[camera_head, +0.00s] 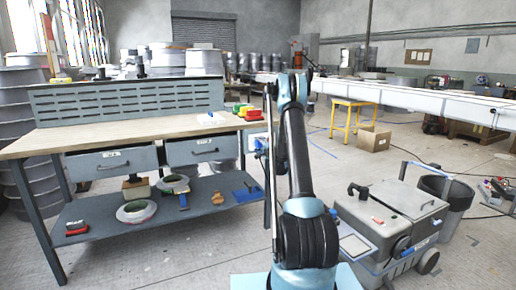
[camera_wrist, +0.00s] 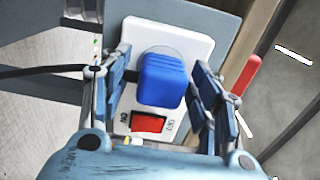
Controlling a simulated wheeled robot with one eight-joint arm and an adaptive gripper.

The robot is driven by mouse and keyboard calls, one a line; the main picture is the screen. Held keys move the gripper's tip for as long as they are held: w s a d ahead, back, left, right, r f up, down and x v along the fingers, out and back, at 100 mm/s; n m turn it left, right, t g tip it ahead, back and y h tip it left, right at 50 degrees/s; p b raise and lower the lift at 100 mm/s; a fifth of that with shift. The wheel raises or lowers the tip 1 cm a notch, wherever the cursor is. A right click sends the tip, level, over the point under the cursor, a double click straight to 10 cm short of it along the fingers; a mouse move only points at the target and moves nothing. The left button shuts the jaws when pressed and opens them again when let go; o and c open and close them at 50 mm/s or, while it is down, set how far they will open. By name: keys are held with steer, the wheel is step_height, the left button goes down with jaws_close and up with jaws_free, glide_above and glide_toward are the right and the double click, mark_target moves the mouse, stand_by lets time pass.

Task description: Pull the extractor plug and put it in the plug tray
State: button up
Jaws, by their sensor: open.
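The blue extractor plug (camera_wrist: 162,82) sits in a white socket plate (camera_wrist: 190,45) in the wrist view. A red rocker switch (camera_wrist: 148,123) is on the plate just below the plug. My gripper (camera_wrist: 160,68) is open, with one finger on each side of the plug; a gap shows on both sides, so it does not clearly grip it. In the head view my arm hides most of the socket area at the bench's right end. A shallow pale tray (camera_head: 356,245) lies on the grey machine at right; I cannot tell whether it is the plug tray.
The workbench (camera_head: 120,132) with drawers and a lower shelf stands at left. A dark cable (camera_wrist: 40,70) runs in from the left in the wrist view. A red handle-like part (camera_wrist: 246,75) is close right of my gripper. A dark bin (camera_head: 447,190) stands beside the grey machine.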

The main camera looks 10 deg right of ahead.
mark_target(260, 145)
stand_by(0.6)
jaws_close()
steer(key=shift+s, duration=0.15)
steer(key=shift+v, duration=2.85)
